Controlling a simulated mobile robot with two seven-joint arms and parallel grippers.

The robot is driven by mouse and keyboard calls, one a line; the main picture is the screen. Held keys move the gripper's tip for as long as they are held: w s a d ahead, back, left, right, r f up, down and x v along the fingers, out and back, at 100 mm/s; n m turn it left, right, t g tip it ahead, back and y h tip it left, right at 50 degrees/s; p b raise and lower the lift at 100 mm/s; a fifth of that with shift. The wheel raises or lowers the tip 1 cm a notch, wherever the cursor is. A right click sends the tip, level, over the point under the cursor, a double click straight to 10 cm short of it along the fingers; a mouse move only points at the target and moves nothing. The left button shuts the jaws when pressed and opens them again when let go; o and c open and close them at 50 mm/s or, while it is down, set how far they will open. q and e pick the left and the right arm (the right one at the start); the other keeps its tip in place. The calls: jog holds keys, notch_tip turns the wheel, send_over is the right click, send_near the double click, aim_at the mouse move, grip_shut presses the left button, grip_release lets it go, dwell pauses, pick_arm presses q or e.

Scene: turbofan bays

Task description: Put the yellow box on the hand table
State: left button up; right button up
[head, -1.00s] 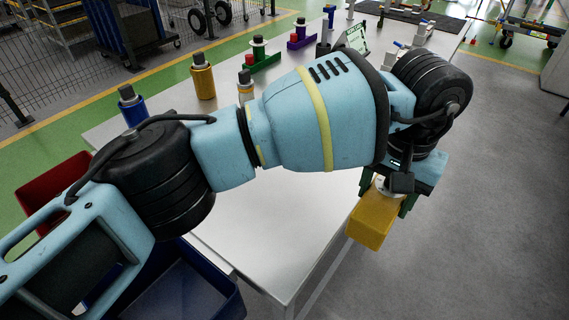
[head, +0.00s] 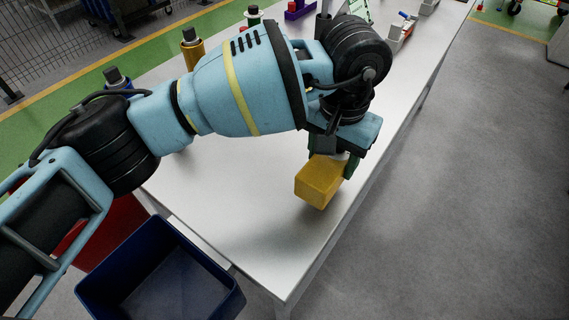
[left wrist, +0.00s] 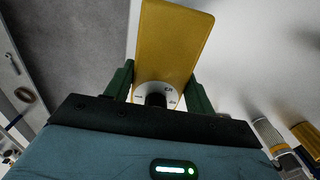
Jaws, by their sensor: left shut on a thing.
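The yellow box (head: 320,182) is in my left gripper (head: 334,160), over the white table (head: 250,215) near its right edge in the head view. The gripper is shut on the box. In the left wrist view the box (left wrist: 172,45) stands out between the two green fingers (left wrist: 160,88), with a round white and dark part at its near end. A shadow lies on the tabletop below the box; I cannot tell whether the box touches the table. My right gripper is not in view.
A blue bin (head: 165,275) stands at the table's near left end, with a red bin (head: 112,232) beside it. A yellow bottle (head: 192,48) and several coloured parts stand farther back. The table's near end is clear.

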pick_arm(q)
jog(key=a, duration=0.2)
jog(key=a+p, duration=0.1)
jog(key=a, duration=0.2)
jog(key=w+a, duration=0.1)
jog(key=a, duration=0.1)
jog(key=shift+a+f, duration=0.25)
jog(key=f, duration=0.1)
jog(key=f+p, duration=0.1)
jog(key=f, duration=0.1)
jog(key=shift+a, duration=0.3)
jog(key=shift+d+f, duration=0.1)
jog(key=shift+f, duration=0.2)
jog(key=shift+f, duration=0.15)
jog(key=shift+f, duration=0.15)
jog(key=o, duration=1.2)
